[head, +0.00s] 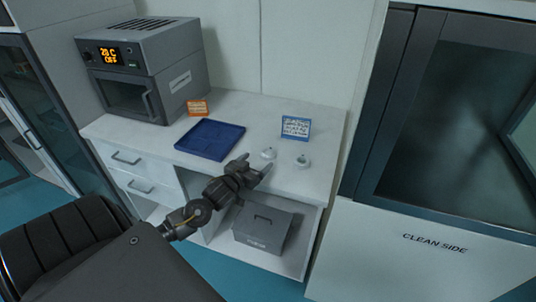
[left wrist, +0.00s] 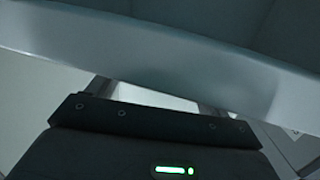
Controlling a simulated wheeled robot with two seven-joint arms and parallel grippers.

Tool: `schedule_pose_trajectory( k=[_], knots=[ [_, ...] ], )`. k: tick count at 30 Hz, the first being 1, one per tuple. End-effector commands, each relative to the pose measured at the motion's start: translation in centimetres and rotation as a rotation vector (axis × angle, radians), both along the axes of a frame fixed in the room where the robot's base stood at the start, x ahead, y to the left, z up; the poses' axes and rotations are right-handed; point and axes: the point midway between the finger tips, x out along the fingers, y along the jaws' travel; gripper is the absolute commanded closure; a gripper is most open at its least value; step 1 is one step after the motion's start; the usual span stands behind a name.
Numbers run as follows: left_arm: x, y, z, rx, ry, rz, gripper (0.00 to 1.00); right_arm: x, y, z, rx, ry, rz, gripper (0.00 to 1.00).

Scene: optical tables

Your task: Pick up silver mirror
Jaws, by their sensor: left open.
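Two small pale, silvery round pieces stand near the front right of the white table: one piece (head: 268,153) on the left and another piece (head: 302,162) to its right. They are too small to tell which is the silver mirror. My left gripper (head: 256,165) is open and empty at the table's front edge, just in front of the left piece and apart from the right one. In the left wrist view my gripper (left wrist: 158,97) shows below a broad pale edge that crosses close to the camera; neither piece can be made out there. My right gripper is not in view.
A blue tray (head: 188,146) lies left of my gripper. An orange card (head: 197,108) and a blue card (head: 296,127) stand behind. A grey oven (head: 163,80) fills the back left. A grey box (head: 262,235) sits on the shelf below. A glass-fronted cabinet (head: 440,225) rises at right.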

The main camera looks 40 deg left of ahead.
Motion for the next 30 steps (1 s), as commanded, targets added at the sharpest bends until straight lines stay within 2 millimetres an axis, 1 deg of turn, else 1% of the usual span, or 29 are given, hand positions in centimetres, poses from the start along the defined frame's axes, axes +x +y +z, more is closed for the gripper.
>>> schedule_pose_trajectory(
  k=[2, 7, 10, 14, 20, 23, 30],
  knots=[
    [0.6, -0.1, 0.1, -0.001, -0.001, -0.001, 0.21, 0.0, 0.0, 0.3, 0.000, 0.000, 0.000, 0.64],
    [3.3, -0.1, 0.0, -0.001, -0.002, -0.001, 0.21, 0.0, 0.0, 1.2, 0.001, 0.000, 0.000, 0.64],
    [4.5, 0.1, -0.4, 0.000, 0.000, -0.001, 0.21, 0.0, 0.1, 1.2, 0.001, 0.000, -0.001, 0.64],
    [5.1, 0.2, -0.6, -0.001, 0.000, -0.002, 0.21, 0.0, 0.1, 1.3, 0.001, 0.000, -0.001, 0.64],
    [5.2, 0.1, -0.7, 0.000, 0.000, -0.002, 0.21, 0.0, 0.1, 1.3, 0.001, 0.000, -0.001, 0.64],
    [5.2, 0.2, -0.7, 0.000, 0.000, -0.002, 0.32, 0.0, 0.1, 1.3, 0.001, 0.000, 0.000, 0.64],
    [5.1, 0.2, -0.7, 0.000, 0.000, -0.002, 0.64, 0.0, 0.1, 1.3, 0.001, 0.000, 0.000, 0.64]
  ],
)
